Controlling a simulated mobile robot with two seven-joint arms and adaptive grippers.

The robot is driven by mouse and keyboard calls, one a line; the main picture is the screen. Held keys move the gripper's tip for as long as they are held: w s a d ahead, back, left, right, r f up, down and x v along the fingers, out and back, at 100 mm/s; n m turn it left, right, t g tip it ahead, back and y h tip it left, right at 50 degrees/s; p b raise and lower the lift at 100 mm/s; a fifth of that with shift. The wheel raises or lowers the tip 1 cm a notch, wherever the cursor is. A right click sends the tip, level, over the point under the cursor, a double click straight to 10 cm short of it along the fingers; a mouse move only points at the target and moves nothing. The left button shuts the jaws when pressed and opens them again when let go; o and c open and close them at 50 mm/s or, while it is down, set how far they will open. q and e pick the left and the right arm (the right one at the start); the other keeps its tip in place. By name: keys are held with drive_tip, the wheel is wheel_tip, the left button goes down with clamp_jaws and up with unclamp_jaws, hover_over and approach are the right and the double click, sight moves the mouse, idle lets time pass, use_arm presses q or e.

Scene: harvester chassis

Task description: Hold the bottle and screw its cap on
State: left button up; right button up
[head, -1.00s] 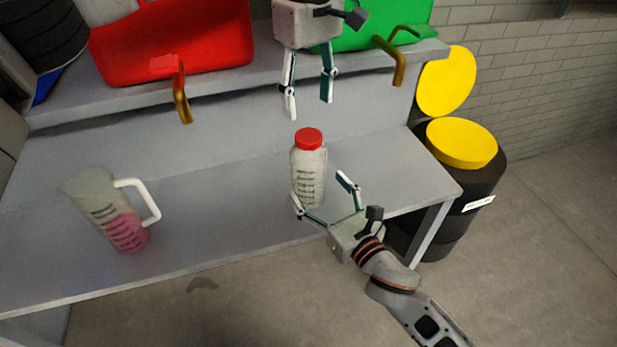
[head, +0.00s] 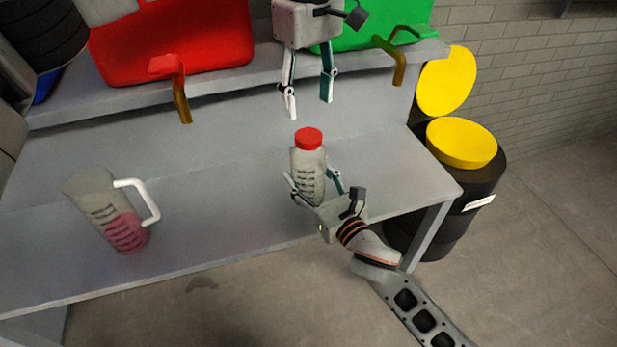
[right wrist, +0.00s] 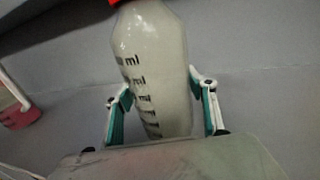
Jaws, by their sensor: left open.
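The white bottle (head: 311,170) with dark volume marks stands upright on the grey bench. Its red cap (head: 309,138) sits on top; how tightly cannot be told. My left gripper (head: 308,105) hangs above the bottle with its fingers apart and empty, pointing down. My right gripper (head: 313,184) comes in low from the front, with one finger on each side of the bottle's lower body. In the right wrist view the bottle (right wrist: 152,70) stands between the fingers, with a narrow gap by the right finger. Only the cap's lower edge (right wrist: 117,2) shows there.
A measuring jug (head: 100,203) with pink liquid stands at the left of the bench (head: 220,215). Red (head: 190,40) and green (head: 375,28) bins with brown taps sit on the raised shelf behind. A black drum with a yellow lid (head: 461,142) stands right of the bench.

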clamp_jaws()
use_arm(q)
drive_tip(key=n, duration=0.3)
drive_tip(key=shift+n, duration=0.4)
drive_tip(key=n, duration=1.5)
drive_tip(key=shift+n, duration=0.4)
drive_tip(key=n, duration=1.5)
drive_tip(key=shift+n, duration=0.3)
drive_tip(key=n, duration=0.5)
